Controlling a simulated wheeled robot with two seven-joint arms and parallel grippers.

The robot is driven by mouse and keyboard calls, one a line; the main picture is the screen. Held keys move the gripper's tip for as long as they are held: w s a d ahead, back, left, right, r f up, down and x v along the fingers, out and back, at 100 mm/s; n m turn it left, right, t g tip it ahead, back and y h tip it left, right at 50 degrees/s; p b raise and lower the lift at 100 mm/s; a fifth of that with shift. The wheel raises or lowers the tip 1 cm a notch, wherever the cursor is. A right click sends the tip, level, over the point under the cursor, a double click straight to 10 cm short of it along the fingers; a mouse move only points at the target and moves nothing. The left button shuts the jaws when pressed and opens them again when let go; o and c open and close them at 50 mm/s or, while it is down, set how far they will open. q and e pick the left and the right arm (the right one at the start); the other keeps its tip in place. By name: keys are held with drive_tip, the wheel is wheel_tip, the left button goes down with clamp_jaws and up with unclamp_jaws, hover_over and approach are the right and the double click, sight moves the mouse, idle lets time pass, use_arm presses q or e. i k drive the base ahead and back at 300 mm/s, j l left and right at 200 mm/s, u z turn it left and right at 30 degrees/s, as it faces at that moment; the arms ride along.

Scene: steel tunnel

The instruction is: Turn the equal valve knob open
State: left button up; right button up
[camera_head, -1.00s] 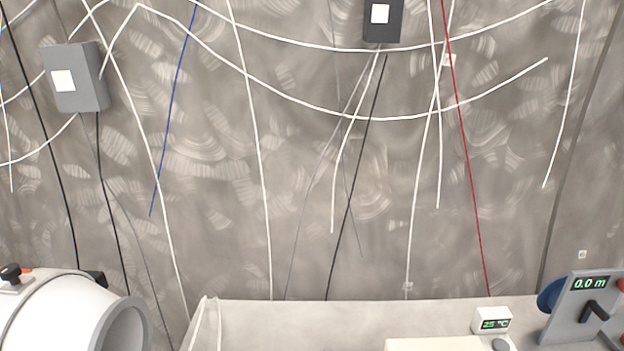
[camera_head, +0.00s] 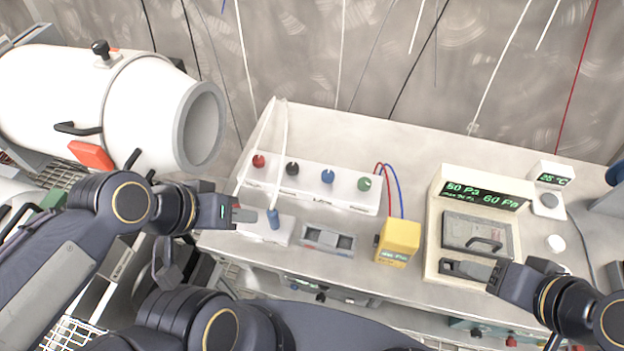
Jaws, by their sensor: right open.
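A white cylinder (camera_head: 60,85) with a grey-rimmed round mouth lies at the upper left. A black knob (camera_head: 101,47) stands upright on its top. A white strip on the bench carries a red knob (camera_head: 258,161), a black knob (camera_head: 292,168), a blue knob (camera_head: 327,176) and a green knob (camera_head: 364,184). No label shows which is the equal valve knob. My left gripper (camera_head: 244,214) is in front of the strip, apart from the knobs; its finger gap is unclear. My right gripper (camera_head: 468,269) is open and empty, in front of the pressure display box.
The beige box (camera_head: 435,230) shows 50 Pa and 60 Pa above a handled panel. A yellow meter (camera_head: 398,241), a grey tray (camera_head: 328,241) and a 25 °C display (camera_head: 551,174) stand on the bench (camera_head: 420,130). White cables hang near the strip's left end.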

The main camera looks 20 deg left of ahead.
sight(292, 169)
drive_tip(key=k+u, duration=0.1)
drive_tip(key=u, duration=0.3)
drive_tip(key=k+u, duration=0.1)
drive_tip(key=u, duration=0.35)
drive_tip(key=k+u, duration=0.1)
drive_tip(key=u, duration=0.3)
drive_tip(key=j+u, duration=0.15)
drive_tip(key=u, duration=0.25)
drive_tip(key=k, duration=0.05)
